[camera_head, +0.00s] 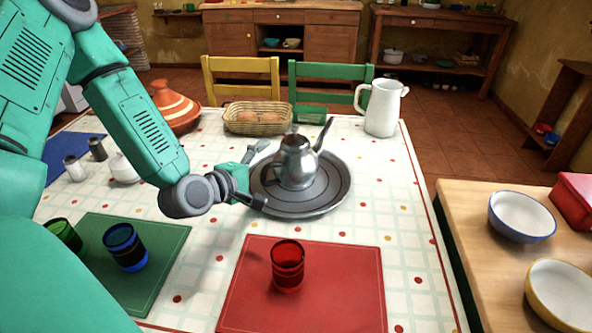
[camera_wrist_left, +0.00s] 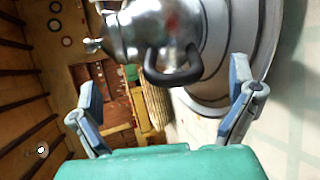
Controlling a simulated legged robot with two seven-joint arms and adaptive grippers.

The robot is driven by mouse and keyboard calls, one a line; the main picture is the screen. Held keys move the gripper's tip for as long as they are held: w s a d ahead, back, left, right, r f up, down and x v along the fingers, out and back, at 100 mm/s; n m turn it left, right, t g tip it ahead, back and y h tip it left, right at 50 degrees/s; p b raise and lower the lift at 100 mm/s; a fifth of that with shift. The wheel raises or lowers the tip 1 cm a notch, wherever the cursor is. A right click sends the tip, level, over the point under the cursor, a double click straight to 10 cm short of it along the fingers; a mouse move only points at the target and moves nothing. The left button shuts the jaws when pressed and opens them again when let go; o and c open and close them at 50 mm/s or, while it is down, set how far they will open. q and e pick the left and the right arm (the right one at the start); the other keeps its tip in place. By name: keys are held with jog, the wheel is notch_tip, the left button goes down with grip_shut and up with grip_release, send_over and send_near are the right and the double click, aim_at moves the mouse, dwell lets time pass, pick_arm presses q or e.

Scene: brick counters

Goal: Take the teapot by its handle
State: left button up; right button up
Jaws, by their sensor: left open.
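The silver metal teapot (camera_head: 296,163) stands upright on a round grey metal tray (camera_head: 335,193) on the table. Its spout points right, and its dark handle is on the left side, facing my gripper. My left gripper (camera_head: 258,176) is at the tray's left edge, open, its fingers pointing at the teapot. In the left wrist view the black handle (camera_wrist_left: 172,68) hangs between the two spread fingers of the left gripper (camera_wrist_left: 163,82), just ahead of them. The fingers do not appear to touch it. My right gripper is not in view.
A wicker bread basket (camera_head: 258,118) and a white jug (camera_head: 382,108) stand behind the tray. A red glass (camera_head: 288,265) stands on a red placemat (camera_head: 340,300) in front. Blue (camera_head: 125,247) and green (camera_head: 64,235) glasses are at front left, a tagine (camera_head: 172,108) at back left.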

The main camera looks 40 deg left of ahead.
aim_at(279, 167)
pick_arm(q)
jog(key=shift+w+a+f, duration=0.15)
jog(key=shift+w+a, duration=0.05)
jog(key=shift+w, duration=0.05)
jog(key=x, duration=0.3)
jog(key=b+x, duration=0.1)
jog(key=shift+w+d, duration=0.2)
jog(key=shift+d, duration=0.1)
jog(key=shift+w+d, duration=0.2)
jog(key=shift+w, duration=0.1)
jog(key=shift+a, duration=0.15)
jog(key=shift+c, duration=1.3)
jog(key=shift+a+f, duration=0.1)
jog(key=shift+a, duration=0.25)
jog(key=c, duration=2)
jog(key=shift+o, duration=0.2)
jog(key=shift+w+d+r, duration=0.1)
jog(key=shift+d+r, duration=0.15)
jog(key=shift+d, duration=0.1)
